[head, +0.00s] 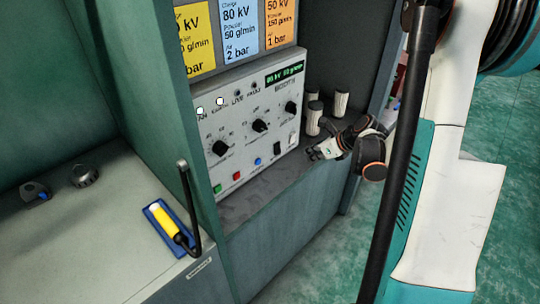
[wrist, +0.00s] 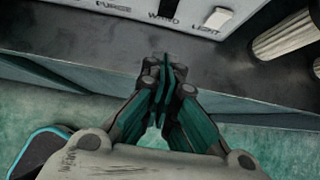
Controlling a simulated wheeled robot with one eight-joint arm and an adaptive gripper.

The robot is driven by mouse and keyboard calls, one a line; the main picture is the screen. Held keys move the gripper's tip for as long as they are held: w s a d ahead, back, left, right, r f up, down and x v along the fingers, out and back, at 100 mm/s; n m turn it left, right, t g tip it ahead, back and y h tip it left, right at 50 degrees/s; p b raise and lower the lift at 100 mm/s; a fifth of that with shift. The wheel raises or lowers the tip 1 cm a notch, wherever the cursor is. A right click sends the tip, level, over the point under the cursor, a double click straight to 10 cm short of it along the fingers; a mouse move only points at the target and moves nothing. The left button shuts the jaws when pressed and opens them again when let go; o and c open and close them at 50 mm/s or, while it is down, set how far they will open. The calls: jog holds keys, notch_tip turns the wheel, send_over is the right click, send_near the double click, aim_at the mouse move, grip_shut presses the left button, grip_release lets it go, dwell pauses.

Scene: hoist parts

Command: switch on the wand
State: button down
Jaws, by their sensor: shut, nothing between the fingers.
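The grey control box (head: 262,115) stands in the cabinet bay, with knobs, lamps and a lit green display. Low on its right is a dark rocker switch (head: 277,148). In the wrist view, the bottom of this dark switch (wrist: 170,7) shows at the top edge, above the label WAND. My gripper (head: 318,153) is just in front of the box's lower right corner. In the wrist view, my gripper (wrist: 165,72) has its fingers together and empty, below the WAND label and apart from the switch. A yellow-handled tool (head: 163,221) lies in a blue holder on the left counter.
A white switch (head: 291,138) sits right of the dark one; its label LIGHT shows in the wrist view. Green, red and blue buttons (head: 257,161) line the lower panel. Several ribbed cylinders (head: 341,104) stand right of the box, near my wrist. A ledge runs below the panel.

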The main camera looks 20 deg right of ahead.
aim_at(278, 148)
dwell(0.3)
jog(key=b+x, duration=0.3)
jog(key=x, duration=0.6)
jog(key=shift+f, duration=0.15)
jog(key=w, duration=0.2)
jog(key=w+a+f+b, duration=0.1)
jog(key=shift+w+a, duration=0.1)
jog(key=shift+w, duration=0.05)
jog(key=shift+w+a, duration=0.2)
jog(key=shift+w, duration=0.4)
jog(key=shift+b, duration=0.3)
